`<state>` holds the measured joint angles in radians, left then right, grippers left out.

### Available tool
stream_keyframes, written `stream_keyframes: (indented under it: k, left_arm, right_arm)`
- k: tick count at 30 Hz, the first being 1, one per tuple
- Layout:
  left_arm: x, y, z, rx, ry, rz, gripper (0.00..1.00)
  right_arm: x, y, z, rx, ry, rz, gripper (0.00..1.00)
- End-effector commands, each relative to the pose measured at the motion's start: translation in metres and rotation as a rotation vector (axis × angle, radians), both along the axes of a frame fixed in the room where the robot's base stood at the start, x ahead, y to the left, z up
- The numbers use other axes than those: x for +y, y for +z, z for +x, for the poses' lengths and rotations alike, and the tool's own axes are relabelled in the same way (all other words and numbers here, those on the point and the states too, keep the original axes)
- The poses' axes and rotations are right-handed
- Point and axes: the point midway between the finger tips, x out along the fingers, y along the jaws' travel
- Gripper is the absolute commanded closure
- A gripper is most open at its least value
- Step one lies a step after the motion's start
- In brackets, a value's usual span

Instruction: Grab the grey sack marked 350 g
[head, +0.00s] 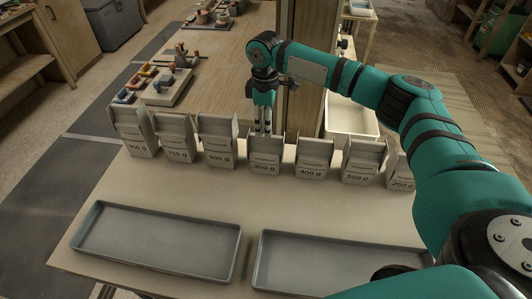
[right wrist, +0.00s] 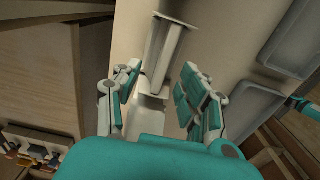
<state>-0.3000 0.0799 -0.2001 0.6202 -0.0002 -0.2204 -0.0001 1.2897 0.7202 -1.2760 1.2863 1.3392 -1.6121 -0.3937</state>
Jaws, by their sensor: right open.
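The grey sack marked 350 g (head: 264,166) stands upright in the middle of a row of similar sacks, its label facing me. My right gripper (head: 264,128) points down at its top, with the fingertips at its upper rim. In the right wrist view a sack (right wrist: 167,50) shows ahead of the open right gripper (right wrist: 158,70), lined up with the space between the fingers. I cannot tell whether the fingers touch it.
The 400 g sack (head: 314,160) and the 600 g sack (head: 217,152) stand close on either side. Two empty grey trays lie in front, one left (head: 155,269) and one right (head: 255,262). A block with coloured pieces (head: 161,87) sits behind at left.

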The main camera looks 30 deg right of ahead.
Motion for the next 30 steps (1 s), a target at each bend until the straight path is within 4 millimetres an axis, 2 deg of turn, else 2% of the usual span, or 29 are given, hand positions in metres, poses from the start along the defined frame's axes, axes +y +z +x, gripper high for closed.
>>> stream_keyframes:
  k: [5, 12, 21, 30]
  left_arm:
    - [0.000, 0.006, 0.000, 0.000, 0.000, 0.000, 0.60]
    - [0.000, 0.013, 0.000, 0.000, 0.000, 0.000, 0.60]
    - [0.000, 0.013, 0.001, -0.001, 0.000, 0.000, 0.60]
    - [0.000, 0.013, 0.001, -0.001, 0.000, 0.000, 0.60]
  right_arm:
    - [0.000, -0.014, -0.003, 0.004, 0.001, -0.002, 0.58]
    - [0.000, -0.048, -0.006, 0.001, 0.000, 0.000, 0.58]
    - [0.000, -0.054, -0.006, 0.000, 0.001, 0.000, 0.58]
    - [0.000, -0.054, -0.006, 0.000, 0.001, 0.000, 0.95]
